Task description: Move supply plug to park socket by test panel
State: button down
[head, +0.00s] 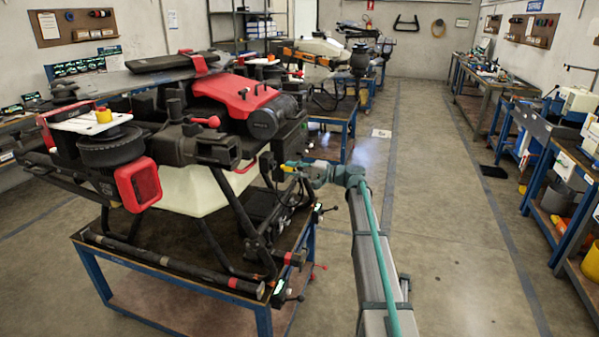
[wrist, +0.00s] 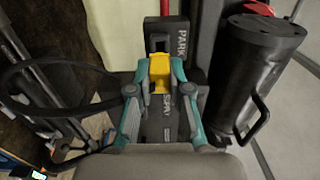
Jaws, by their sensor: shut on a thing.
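The yellow supply plug (wrist: 160,72) is between the teal fingertips of my gripper (wrist: 158,82) in the wrist view, and the gripper is shut on it. In the head view my gripper (head: 292,167) is at the right side of the drone, with a bit of yellow at its tip. A dark panel (wrist: 165,27) lies ahead of the plug. Its upper part is lettered PARK; lower lettering, seemingly SPRAY, shows between the fingers. A dark recess (wrist: 158,45) shows just above the plug. Whether the plug touches the panel or sits in a socket I cannot tell.
A black cylinder with a handle (wrist: 262,70) stands close right of the gripper. Black cables (wrist: 60,105) loop at the left. The red and black drone (head: 190,130) rests on a blue-framed bench (head: 185,275). The floor aisle (head: 440,200) at right is clear.

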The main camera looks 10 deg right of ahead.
aim_at(282, 167)
jog(key=shift+w+a, duration=0.3)
jog(key=shift+a, duration=0.25)
jog(key=shift+b, duration=0.95)
dwell(1.3)
jog(key=shift+x, duration=1.3)
dwell(0.7)
jog(key=c, duration=1)
grip_release()
jog(key=shift+a, duration=0.1)
jog(key=v, duration=1.2)
jog(key=shift+w, duration=0.1)
